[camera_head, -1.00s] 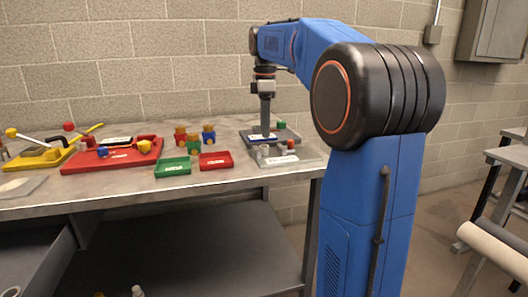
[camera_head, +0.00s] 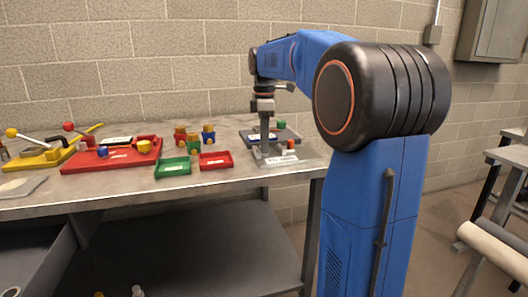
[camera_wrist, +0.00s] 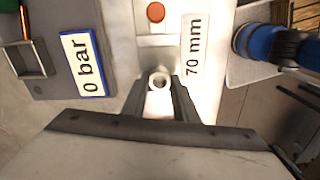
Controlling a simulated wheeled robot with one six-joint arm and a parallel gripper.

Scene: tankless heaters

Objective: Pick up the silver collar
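A small silver ring-like piece with a round hole, which looks like the silver collar (camera_wrist: 159,79), sits on the pale grey plate in the wrist view. My gripper (camera_wrist: 160,84) has its two dark fingers on either side of it, with the tips close to its sides. I cannot tell whether they press on it. In the head view my gripper (camera_head: 265,153) points down low over the plate (camera_head: 304,161) at the right end of the bench. The collar cannot be made out there.
An orange-red button (camera_wrist: 156,13) and a "70 mm" label (camera_wrist: 194,45) lie close to the collar. A dark tray with a "0 bar" label (camera_wrist: 84,63) is beside the plate. Green (camera_head: 173,168) and red (camera_head: 216,161) trays stand to the left on the bench.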

